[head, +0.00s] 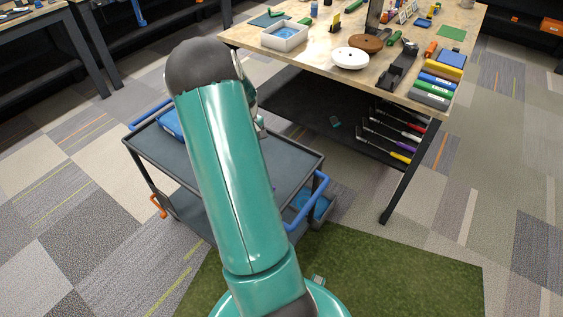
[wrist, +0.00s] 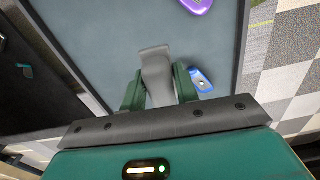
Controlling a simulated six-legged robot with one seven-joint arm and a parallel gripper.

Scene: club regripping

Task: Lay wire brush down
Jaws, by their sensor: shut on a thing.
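My gripper (wrist: 159,88) shows in the wrist view with its two green fingers closed on a grey piece that I take for the wire brush (wrist: 156,68). The piece flares to a wider, squared end pointing away from me; bristles cannot be made out. It is above the grey-blue top tray of the cart (wrist: 110,40); whether it touches the tray I cannot tell. In the head view my arm hides most of the gripper and the brush, over the cart (head: 292,165).
A purple item (wrist: 197,4) and a blue item (wrist: 201,81) lie on the tray in the wrist view. A blue object (head: 171,124) is at the cart's far left. The cluttered workbench (head: 315,65) stands behind. The tray's right part looks clear.

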